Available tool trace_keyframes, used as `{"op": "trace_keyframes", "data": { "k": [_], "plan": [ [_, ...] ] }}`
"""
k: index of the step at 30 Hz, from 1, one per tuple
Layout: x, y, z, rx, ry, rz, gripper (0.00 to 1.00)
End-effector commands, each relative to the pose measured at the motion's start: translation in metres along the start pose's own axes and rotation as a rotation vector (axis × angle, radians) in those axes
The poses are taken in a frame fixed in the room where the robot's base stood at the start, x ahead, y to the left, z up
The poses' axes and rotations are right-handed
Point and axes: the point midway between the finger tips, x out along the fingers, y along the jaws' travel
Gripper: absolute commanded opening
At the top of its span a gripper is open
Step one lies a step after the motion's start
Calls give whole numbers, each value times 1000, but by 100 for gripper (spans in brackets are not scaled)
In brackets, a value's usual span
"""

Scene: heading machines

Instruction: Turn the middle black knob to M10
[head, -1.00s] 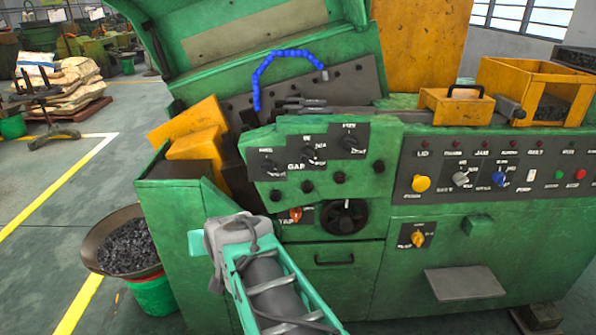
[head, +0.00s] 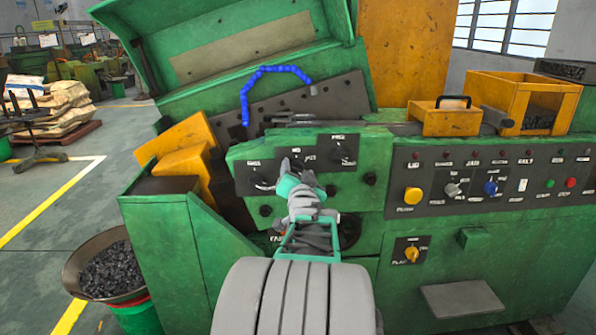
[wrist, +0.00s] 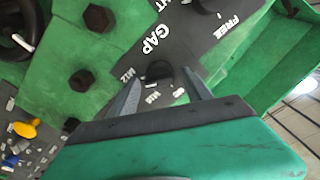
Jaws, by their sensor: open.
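The middle black knob (wrist: 158,70) sits on the dark GAP panel (wrist: 110,62) and shows between the finger ends of my gripper (wrist: 161,80) in the wrist view. Labels M12 and M10 are printed beside it; its pointer direction is too unclear to tell. My gripper is open, one finger on each side of the knob's near part; I cannot tell whether they touch it. In the head view my gripper (head: 297,166) is in front of the middle of the three-knob panel and mostly hides this knob. The left knob (head: 262,182) and right knob (head: 343,153) show beside it.
A control panel (head: 500,178) with coloured switches lies to the right. A blue hose (head: 262,72) arches above. A coal bowl (head: 108,272) stands at lower left.

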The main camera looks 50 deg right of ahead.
Motion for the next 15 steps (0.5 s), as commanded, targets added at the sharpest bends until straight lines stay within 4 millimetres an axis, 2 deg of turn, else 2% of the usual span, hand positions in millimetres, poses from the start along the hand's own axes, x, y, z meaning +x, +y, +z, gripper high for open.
{"op": "trace_keyframes", "data": {
  "k": [5,15],
  "plan": [
    [0,0,0,-1,1,0,58],
    [0,0,0,-1,0,0,30]
  ]
}}
